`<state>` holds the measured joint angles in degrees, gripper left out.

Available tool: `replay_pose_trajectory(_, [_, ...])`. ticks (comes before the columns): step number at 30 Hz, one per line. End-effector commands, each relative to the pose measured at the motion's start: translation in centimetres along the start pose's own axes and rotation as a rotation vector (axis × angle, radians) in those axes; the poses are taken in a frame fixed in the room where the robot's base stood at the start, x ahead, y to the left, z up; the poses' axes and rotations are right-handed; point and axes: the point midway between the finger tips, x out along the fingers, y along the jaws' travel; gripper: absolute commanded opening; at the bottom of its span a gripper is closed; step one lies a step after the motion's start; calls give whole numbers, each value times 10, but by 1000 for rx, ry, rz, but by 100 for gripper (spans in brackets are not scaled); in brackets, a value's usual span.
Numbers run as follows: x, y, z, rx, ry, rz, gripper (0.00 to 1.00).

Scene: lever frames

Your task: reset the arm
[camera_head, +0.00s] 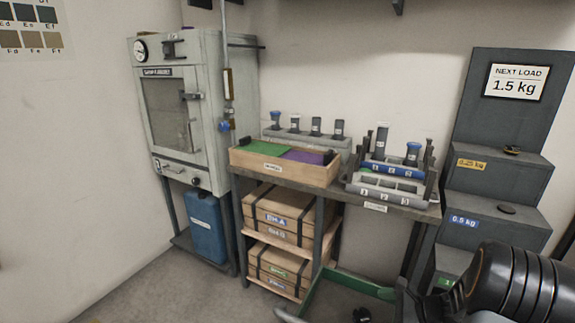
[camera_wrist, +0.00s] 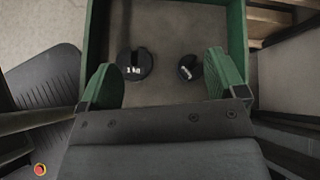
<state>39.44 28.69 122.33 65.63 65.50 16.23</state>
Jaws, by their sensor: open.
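My gripper (camera_wrist: 162,66) shows in the wrist view with its two green-edged fingers spread wide apart, and nothing is held between them. Beyond the fingers lie two dark round weights on a grey floor surface: the left weight (camera_wrist: 134,66) carries a white "1 kg" mark, and the right weight (camera_wrist: 188,68) has a mark that I cannot read. A green frame (camera_wrist: 237,28) borders them. In the head view, part of my black arm (camera_head: 515,290) fills the lower right corner; the gripper fingers are not clear there.
A grey stepped stand (camera_head: 487,187) with a "NEXT LOAD 1.5 kg" sign (camera_head: 515,82) stands at the right. A bench holds a wooden tray (camera_head: 285,170) and grey racks (camera_head: 385,188). Wooden boxes (camera_head: 280,218) sit below. A cabinet (camera_head: 178,110) stands left, above a blue container (camera_head: 207,227).

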Motion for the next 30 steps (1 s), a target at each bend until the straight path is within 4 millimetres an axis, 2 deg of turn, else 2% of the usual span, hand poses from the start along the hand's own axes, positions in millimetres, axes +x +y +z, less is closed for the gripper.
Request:
replay_pose_trajectory(1, [-21,-2,63,-137,40,79,90])
replay_pose_trajectory(3, [-34,9,116,-326,100,195,90])
replay_pose_trajectory(6, [-58,25,183,-600,188,343,90])
replay_pose_trajectory(9, [-85,39,241,-877,275,474,90])
replay_pose_trajectory(12, [-114,50,289,-1137,358,581,90])
replay_pose_trajectory(15, [-139,56,326,-1365,434,660,90])
replay_pose_trajectory(18, [-161,60,355,-1551,500,717,90])
replay_pose_trajectory(21, [-177,62,375,-1689,552,755,90])
replay_pose_trajectory(24, [-186,62,387,-1780,590,775,90])
replay_pose_trajectory(30, [-193,63,393,-1848,619,792,90])
